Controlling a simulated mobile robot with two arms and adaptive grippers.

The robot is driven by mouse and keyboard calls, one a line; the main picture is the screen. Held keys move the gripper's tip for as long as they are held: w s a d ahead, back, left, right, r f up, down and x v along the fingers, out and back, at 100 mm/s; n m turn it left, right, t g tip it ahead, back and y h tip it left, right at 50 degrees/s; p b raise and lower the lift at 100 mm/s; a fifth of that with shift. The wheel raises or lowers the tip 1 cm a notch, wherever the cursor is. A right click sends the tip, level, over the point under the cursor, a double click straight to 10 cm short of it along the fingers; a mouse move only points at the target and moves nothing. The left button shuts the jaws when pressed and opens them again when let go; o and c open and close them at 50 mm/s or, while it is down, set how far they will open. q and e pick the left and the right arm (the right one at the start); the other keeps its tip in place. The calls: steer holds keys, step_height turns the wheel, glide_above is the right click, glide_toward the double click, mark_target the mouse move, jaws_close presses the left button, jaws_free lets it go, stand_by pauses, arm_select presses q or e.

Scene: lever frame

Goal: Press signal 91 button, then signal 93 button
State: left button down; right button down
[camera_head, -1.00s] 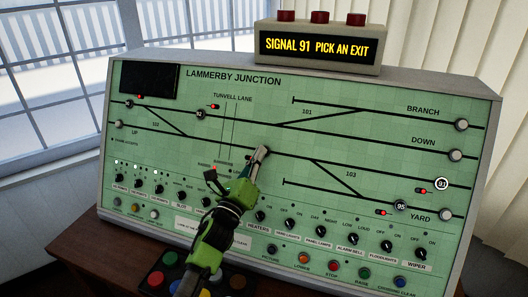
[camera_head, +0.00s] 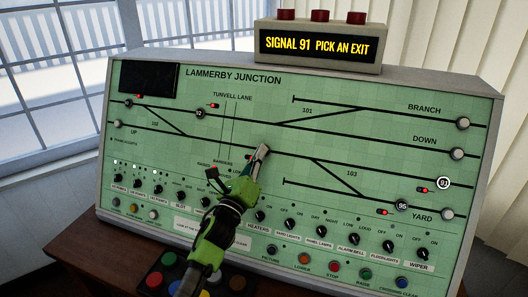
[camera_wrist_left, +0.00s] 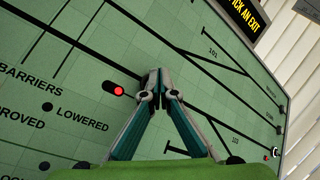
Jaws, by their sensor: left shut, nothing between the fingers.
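The display box (camera_head: 318,46) reads "SIGNAL 91 PICK AN EXIT". My left gripper (camera_head: 262,151) is shut and empty. Its tips are at the middle track line of the panel, right of a red lamp (camera_head: 220,157). In the left wrist view the closed fingertips (camera_wrist_left: 160,88) are at or very near the panel face. My right gripper is not in view.
Round buttons 92 (camera_head: 200,114) and 95 (camera_head: 402,206) sit on the track lines. Rows of black knobs (camera_head: 354,239) and coloured buttons (camera_head: 334,266) run along the bottom. The panel (camera_head: 385,130) stands on a brown desk, with a window behind at left.

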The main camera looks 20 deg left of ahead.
arm_select(q)
steer(key=shift+w+f+b, duration=0.15)
steer(key=shift+w+b, duration=0.15)
steer(key=shift+b, duration=0.05)
steer(key=shift+s, duration=0.1)
stand_by(0.5)
steer(key=shift+s+r+p, duration=0.45)
steer(key=shift+s+p, duration=0.15)
steer(key=shift+s, duration=0.1)
steer(key=s+p, duration=0.1)
steer(key=s+r+p, duration=0.1)
steer(key=s, duration=0.1)
steer(key=s+r+p, duration=0.1)
steer(key=shift+s+a+r, duration=0.15)
steer(key=shift+s, duration=0.05)
stand_by(0.4)
